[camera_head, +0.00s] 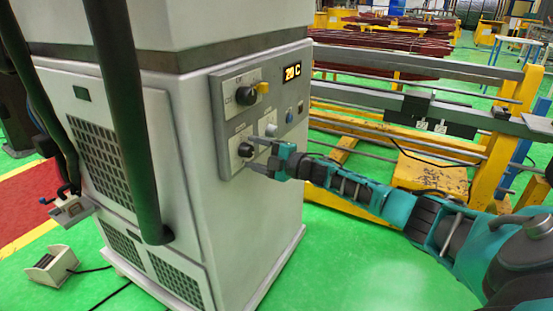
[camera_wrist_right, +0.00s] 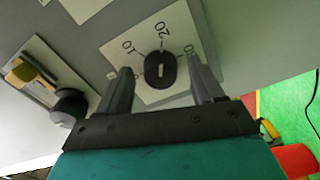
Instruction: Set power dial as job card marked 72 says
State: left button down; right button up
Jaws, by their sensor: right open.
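A grey control panel (camera_head: 222,105) is on the white cabinet. A black round dial (camera_head: 246,150) sits low on it; in the right wrist view the dial (camera_wrist_right: 152,70) is on a white plate marked 10, 20 and 30. The pale mark on its knob seems to line up with 20. My right gripper (camera_head: 262,150) is open in front of this dial; in the wrist view its fingertips (camera_wrist_right: 159,80) are on either side of the knob, with gaps. I cannot tell whether they reach around it. No card marked 72 is legible. My left gripper is not in view.
A display (camera_head: 292,71) reads 20 C. A blue button (camera_head: 290,115) is at right. White cards (camera_head: 441,127), unreadable, are on the rail behind. A pedal (camera_head: 50,265) is on the floor.

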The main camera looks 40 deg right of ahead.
jog(key=v, duration=1.2)
jog(key=shift+a, duration=0.1)
